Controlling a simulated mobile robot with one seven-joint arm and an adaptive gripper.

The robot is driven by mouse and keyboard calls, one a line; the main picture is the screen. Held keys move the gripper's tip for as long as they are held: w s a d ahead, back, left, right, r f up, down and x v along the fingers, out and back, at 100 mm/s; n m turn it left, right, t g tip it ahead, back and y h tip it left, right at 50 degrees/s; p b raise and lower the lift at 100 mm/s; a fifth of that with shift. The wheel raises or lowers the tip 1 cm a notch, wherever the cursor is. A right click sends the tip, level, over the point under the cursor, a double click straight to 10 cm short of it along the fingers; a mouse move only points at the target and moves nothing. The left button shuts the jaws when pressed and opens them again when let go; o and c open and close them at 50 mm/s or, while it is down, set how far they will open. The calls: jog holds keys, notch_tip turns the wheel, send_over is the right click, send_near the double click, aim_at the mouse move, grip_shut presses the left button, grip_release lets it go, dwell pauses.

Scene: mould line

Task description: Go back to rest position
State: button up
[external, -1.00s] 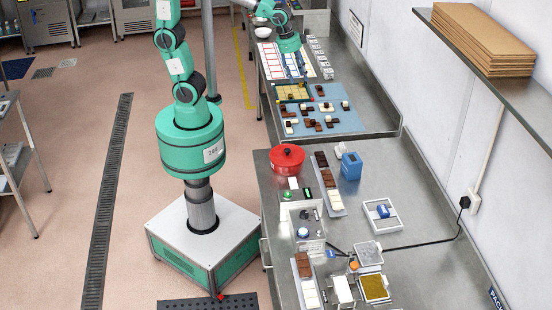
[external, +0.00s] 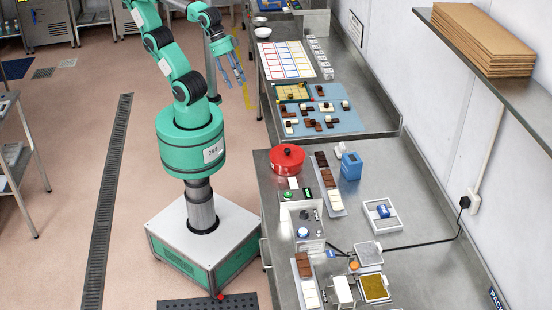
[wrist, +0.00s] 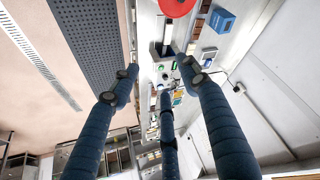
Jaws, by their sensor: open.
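My gripper (external: 233,77) is open and empty in the external view. It hangs in the air over the floor, left of the far bench and close to my arm's column. In the wrist view its blue fingers (wrist: 165,90) spread apart with nothing between them.
The far bench holds a printed card sheet (external: 285,60), a blue mat (external: 345,122) with several chocolate pieces, and a yellow-gridded tray (external: 293,92). The near bench holds a red pot (external: 287,158), a blue container (external: 351,166) and a white tray (external: 396,222). A shelf with brown boards (external: 480,40) juts from the wall. The floor to the left is largely clear.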

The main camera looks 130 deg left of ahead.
dwell(0.3)
notch_tip(320, 180, down, 7)
jog(key=b, duration=0.6)
jog(key=shift+r+b, duration=0.15)
jog(key=shift+b, duration=0.25)
